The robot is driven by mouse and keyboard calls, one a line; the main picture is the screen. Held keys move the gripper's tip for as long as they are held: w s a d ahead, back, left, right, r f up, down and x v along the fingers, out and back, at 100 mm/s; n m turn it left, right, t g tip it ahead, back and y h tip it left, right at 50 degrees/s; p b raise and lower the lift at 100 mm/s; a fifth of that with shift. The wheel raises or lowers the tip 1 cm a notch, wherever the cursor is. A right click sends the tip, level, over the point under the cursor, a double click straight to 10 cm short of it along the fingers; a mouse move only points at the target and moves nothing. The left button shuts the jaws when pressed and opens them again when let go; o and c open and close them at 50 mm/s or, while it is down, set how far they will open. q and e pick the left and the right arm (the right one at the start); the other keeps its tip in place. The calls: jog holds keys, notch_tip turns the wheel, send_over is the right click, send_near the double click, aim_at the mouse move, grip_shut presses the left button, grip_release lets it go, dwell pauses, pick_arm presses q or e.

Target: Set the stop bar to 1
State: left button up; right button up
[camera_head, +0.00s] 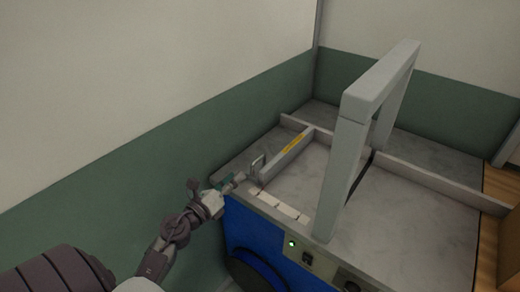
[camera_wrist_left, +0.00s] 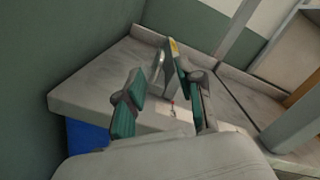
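The stop bar (camera_head: 285,158) is a long grey bar with a yellow label, lying across the machine's grey top left of the tall frame. A metal loop handle (camera_head: 257,167) stands at its near end. Pale scale marks (camera_head: 284,207) line the front edge to the right of the bar; their numbers are too small to read. My left gripper (camera_head: 234,183) is just left of the handle at the front edge. In the left wrist view its teal-padded fingers (camera_wrist_left: 166,88) are spread, with the handle (camera_wrist_left: 157,66) and bar (camera_wrist_left: 173,56) showing beyond the gap between them. My right gripper is out of view.
A tall grey sealing frame (camera_head: 345,150) rises over the middle of the machine. The blue front panel (camera_head: 252,233) carries a lit green lamp (camera_head: 292,244) and switches. A green and white wall (camera_head: 130,170) stands close on the left.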

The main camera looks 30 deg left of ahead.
aim_at(263, 156)
pick_arm(q)
jog(key=shift+m+h, duration=0.5)
jog(key=shift+m, duration=0.2)
jog(key=w, duration=0.9)
jog(key=w+d+p, duration=0.1)
jog(key=w, duration=0.3)
jog(key=shift+w+d+f, duration=0.1)
jog(key=shift+w+f, duration=0.05)
jog(key=shift+w, duration=0.25)
grip_shut()
